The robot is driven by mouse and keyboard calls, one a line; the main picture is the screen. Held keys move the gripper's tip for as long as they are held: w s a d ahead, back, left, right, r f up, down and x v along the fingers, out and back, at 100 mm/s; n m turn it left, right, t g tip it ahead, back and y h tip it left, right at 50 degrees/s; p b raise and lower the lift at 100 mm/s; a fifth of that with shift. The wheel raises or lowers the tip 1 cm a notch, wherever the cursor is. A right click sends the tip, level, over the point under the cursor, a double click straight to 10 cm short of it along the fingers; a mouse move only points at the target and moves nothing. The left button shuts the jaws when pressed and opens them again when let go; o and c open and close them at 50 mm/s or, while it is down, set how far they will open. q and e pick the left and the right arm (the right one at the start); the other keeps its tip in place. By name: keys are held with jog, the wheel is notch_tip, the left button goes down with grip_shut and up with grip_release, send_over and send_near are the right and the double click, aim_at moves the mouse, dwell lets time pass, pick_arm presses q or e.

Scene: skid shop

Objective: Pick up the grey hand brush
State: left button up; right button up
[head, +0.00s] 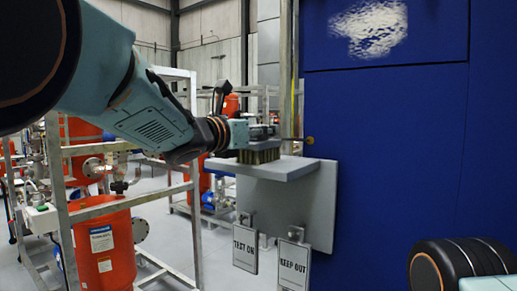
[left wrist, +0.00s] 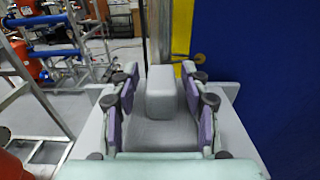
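The grey hand brush (head: 258,156) stands bristles-down on a small grey shelf (head: 285,169) in the head view. Its grey top and raised handle (left wrist: 160,92) show in the left wrist view between my left gripper's fingers. My left gripper (head: 265,131) reaches in from the left, just above the brush. In the left wrist view the left gripper (left wrist: 160,88) is open, one finger on each side of the handle, with visible gaps. The bristles are hidden in the wrist view. Part of my right arm shows at bottom right of the head view; its gripper is out of view.
A blue wall (head: 390,150) stands close to the right of the shelf. Two hanging signs, "TEST ON" (head: 245,249) and "KEEP OUT" (head: 293,265), are below it. Grey metal framing (head: 195,225) and red tanks (head: 104,245) stand at left.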

pick_arm(q)
jog(key=shift+s+r, duration=0.2)
jog(key=shift+s, duration=0.15)
jog(key=c, duration=0.5)
jog(key=shift+w+a+f, duration=0.1)
jog(key=shift+w+f, duration=0.05)
jog(key=shift+w, duration=0.1)
grip_shut()
jog(key=shift+s, duration=0.1)
notch_tip(320, 180, up, 10)
jog(key=shift+s+r+p, duration=0.1)
jog(key=shift+r+p, duration=0.05)
jog(key=shift+p, duration=0.6)
